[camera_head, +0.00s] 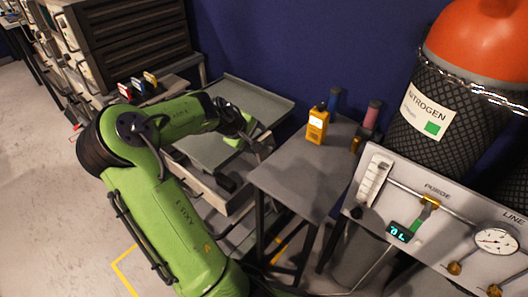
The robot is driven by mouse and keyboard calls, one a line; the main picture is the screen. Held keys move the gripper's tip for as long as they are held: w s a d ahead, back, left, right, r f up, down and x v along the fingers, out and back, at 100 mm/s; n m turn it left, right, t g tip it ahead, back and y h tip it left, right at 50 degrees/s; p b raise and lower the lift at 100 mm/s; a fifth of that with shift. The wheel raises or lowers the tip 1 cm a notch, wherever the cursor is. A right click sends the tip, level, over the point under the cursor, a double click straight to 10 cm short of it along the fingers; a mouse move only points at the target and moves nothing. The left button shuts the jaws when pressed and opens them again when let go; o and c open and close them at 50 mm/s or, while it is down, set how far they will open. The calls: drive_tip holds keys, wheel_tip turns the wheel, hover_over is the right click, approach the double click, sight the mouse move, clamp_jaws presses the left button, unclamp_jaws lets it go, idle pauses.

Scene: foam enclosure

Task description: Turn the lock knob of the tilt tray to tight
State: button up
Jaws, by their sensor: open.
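The tilt tray (262,97) is a shallow grey-green tray with a raised rim, left of centre, partly hidden behind my green arm. A dark knob-like part (228,183) shows low at its near side, below my gripper; I cannot tell for sure that it is the lock knob, nor how tight it is. My gripper (264,148) is near the tray's right edge, above that dark part and apart from it in the picture. It is open, and I see nothing held in it. Its fingers are small and partly hidden in this view.
A grey side table (298,178) stands right of the tray, with a yellow handheld device (317,124) and small bottles on it. The purge panel (440,215) and nitrogen cylinder (425,125) fill the right. A dark drawer cabinet (135,40) stands behind left. Open floor lies at left.

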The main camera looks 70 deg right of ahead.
sight(269, 148)
drive_tip(key=b+x, duration=0.3)
drive_tip(key=x, duration=0.9)
drive_tip(key=shift+f+b, duration=0.3)
drive_tip(key=shift+b, duration=0.1)
